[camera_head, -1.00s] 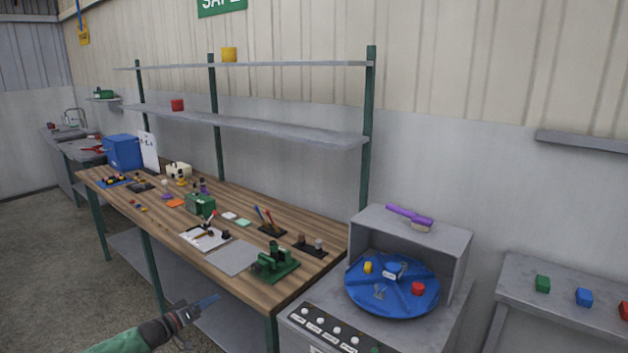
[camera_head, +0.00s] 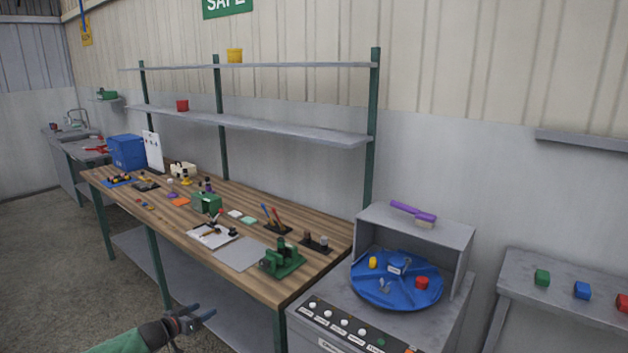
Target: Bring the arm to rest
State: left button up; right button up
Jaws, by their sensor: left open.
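My left gripper (camera_head: 203,314) is low in the head view, in front of the workbench's front edge and below the level of its top. The green sleeve of my left arm comes in from the bottom left. The gripper appears clear of the bench leg beside it. My right gripper is not in view. No hanging hoses can be made out.
The wooden workbench (camera_head: 262,285) holds a green fixture (camera_head: 283,258), a blue bin (camera_head: 127,152) and many small items. To its right is a grey cabinet with a blue turntable (camera_head: 397,290). Floor (camera_head: 60,270) is open at the left.

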pick_arm(q)
jog(key=s+d+f+g+y, duration=0.25)
jog(key=s+d+f, duration=0.25)
jog(key=s+f, duration=0.5)
jog(key=s+d+f+g+y, duration=0.25)
jog(key=s+d+f, duration=0.25)
jog(key=s+f, duration=0.6)
jog(key=s+d+f+g+y, duration=0.3)
jog(key=s+f, duration=0.4)
jog(key=s, duration=0.6)
jog(key=s+d+f+g, duration=0.1)
jog(key=s+d+f, duration=0.1)
jog(key=s, duration=0.6)
jog(key=s+d+f+n+g+h, duration=0.1)
jog(key=s+d+f, duration=0.1)
jog(key=s+f, duration=0.3)
jog(key=s+d+f+n+g, duration=0.1)
jog(key=s+f, duration=0.3)
jog(key=s, duration=0.9)
jog(key=shift+d+f+g+h, duration=0.15)
jog(key=shift+d+g+h, duration=0.3)
jog(key=shift+d, duration=0.3)
